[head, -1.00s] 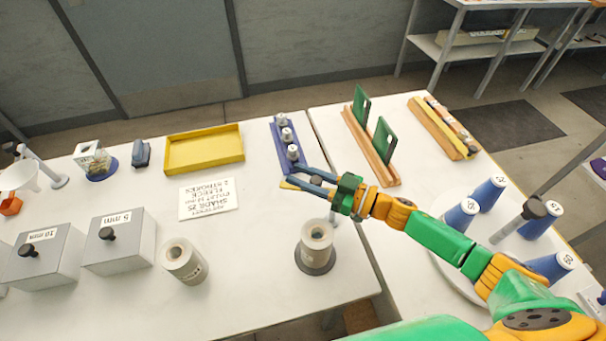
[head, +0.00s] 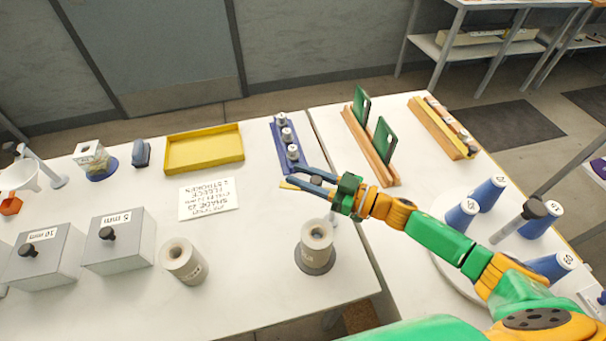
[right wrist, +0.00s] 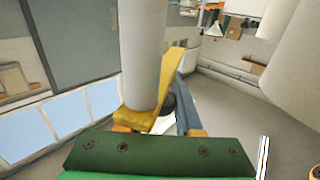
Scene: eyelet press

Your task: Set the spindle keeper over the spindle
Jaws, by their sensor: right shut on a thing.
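My left gripper is out of view.
The blue rack (head: 276,131) holds three grey pegs. Two pale spools (head: 184,263) (head: 315,243) stand at the front. A yellow tray (head: 206,164) and a lettered card (head: 208,199) lie left. Green plates stand in a wooden rack (head: 378,165). Blue cones (head: 489,193) surround the grey post.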

